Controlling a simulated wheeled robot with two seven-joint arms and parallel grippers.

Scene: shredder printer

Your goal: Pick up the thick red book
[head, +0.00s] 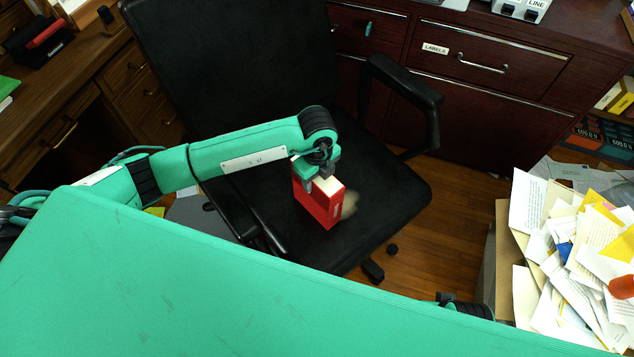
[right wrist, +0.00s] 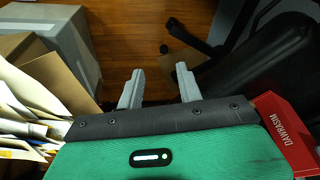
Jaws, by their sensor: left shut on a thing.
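The thick red book (head: 322,206) stands upright at or just above the seat of the black office chair (head: 385,205). I cannot tell whether it touches the seat. My left gripper (head: 322,178) comes down on its top edge and is shut on it. Pale pages show at the top, by the fingers. A red box-like thing with white lettering (right wrist: 288,135), likely the same book, shows at the right edge of the right wrist view. My right gripper (right wrist: 159,86) is open, with its two grey fingers apart and nothing between them.
The chair's armrest (head: 405,88) rises to the right of the book. A dark red cabinet (head: 480,80) stands behind the chair and a wooden desk (head: 110,75) at the left. A box heaped with papers (head: 505,240) stands at the right. Wooden floor (head: 455,205) shows between.

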